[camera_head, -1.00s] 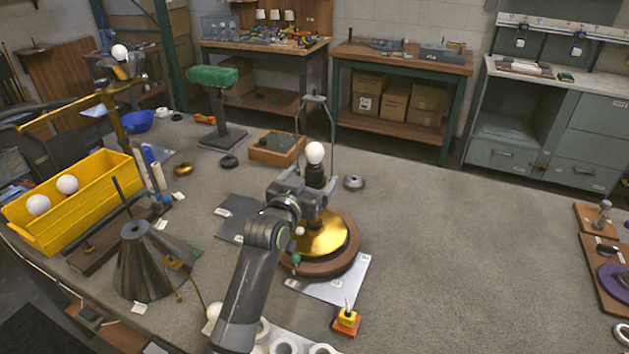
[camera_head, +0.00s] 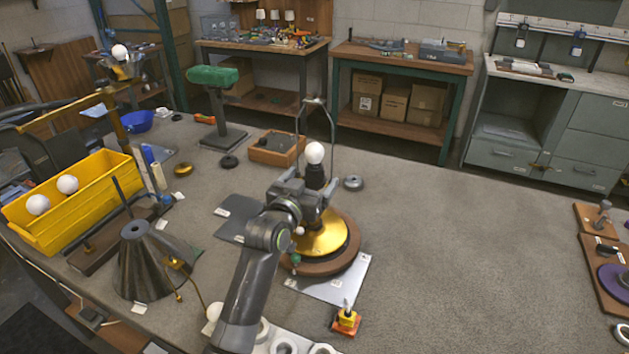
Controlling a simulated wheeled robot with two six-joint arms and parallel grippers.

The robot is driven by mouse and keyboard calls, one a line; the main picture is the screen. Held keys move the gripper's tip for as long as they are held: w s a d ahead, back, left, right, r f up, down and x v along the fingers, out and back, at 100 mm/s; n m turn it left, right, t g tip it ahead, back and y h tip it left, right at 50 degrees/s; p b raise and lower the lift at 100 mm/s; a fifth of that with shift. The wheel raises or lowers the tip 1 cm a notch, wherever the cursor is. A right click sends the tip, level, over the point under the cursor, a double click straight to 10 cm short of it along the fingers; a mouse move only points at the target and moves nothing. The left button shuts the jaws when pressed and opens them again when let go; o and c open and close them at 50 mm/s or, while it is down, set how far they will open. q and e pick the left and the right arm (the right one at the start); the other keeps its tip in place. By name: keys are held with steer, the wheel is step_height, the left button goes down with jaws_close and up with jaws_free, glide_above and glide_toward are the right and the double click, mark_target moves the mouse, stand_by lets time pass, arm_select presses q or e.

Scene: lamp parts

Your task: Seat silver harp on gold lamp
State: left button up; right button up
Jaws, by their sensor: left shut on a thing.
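The gold lamp (camera_head: 322,236) stands upright on a round wooden turntable-like base, with a dark socket (camera_head: 315,177) and a white bulb (camera_head: 314,153) on top. The silver harp (camera_head: 332,124) is a thin upright wire loop around the bulb, with its top above it. My left gripper (camera_head: 312,195) is shut on the harp low down, beside the lamp's stem just below the socket. The gripper hides the harp's lower ends, so I cannot tell whether they touch the saddle. My right gripper is out of view.
A dark cone-shaped shade (camera_head: 150,262) and a yellow bin (camera_head: 75,200) with white bulbs stand at the left. A wooden box (camera_head: 276,148) and a green-topped stand (camera_head: 220,110) are behind the lamp. A small yellow-orange block (camera_head: 346,322) is in front. The table's right middle is clear.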

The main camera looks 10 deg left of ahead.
arm_select(q)
steer(key=shift+f, duration=0.1)
steer(key=o, duration=0.9)
